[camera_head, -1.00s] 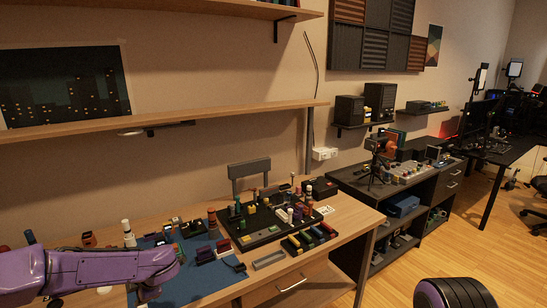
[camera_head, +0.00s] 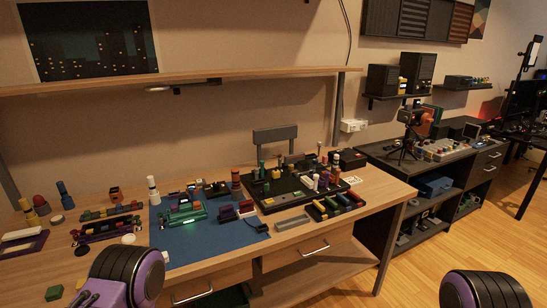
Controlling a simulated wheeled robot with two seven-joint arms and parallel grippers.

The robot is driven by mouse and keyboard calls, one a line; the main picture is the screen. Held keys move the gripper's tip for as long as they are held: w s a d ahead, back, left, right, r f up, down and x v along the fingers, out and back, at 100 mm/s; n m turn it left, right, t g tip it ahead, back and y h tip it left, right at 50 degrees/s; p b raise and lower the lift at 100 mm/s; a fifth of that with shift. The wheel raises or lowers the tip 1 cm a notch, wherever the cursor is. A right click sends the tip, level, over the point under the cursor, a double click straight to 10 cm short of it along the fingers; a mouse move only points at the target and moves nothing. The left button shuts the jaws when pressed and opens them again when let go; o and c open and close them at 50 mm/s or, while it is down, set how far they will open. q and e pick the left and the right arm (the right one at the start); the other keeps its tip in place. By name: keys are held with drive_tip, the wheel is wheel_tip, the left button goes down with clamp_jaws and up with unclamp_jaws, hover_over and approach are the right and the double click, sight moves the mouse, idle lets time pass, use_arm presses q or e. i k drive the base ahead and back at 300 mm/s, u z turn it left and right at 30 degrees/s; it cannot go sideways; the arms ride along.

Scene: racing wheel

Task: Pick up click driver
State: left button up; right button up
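I cannot tell which small item is the click driver; the tools on the workbench are too small to make out. Several upright tools with coloured handles stand in a black tray (camera_head: 268,206) at the bench's right part. A row of short coloured pieces (camera_head: 335,205) lies at the tray's front right. A white-topped upright item (camera_head: 153,188) stands behind the blue mat (camera_head: 190,249). Only purple and black links of my two arms show, at the lower left and lower right. Neither gripper's fingers are in view.
A green-lit device (camera_head: 183,214) and dark red blocks (camera_head: 237,211) sit on the mat. More small parts (camera_head: 108,226) crowd the bench's left. A wooden shelf (camera_head: 200,80) hangs above. A black shelf unit (camera_head: 390,175) stands at the right, with open floor before it.

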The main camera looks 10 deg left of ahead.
sight(235, 175)
drive_tip(key=z, duration=0.55)
drive_tip(key=k, duration=0.65)
drive_tip(key=z, duration=0.75)
drive_tip(key=i, duration=0.9)
drive_tip(key=u, duration=0.5)
drive_tip(key=i, duration=0.7)
drive_tip(key=u, duration=1.1)
drive_tip(key=i, duration=0.3)
drive_tip(key=u, duration=0.25)
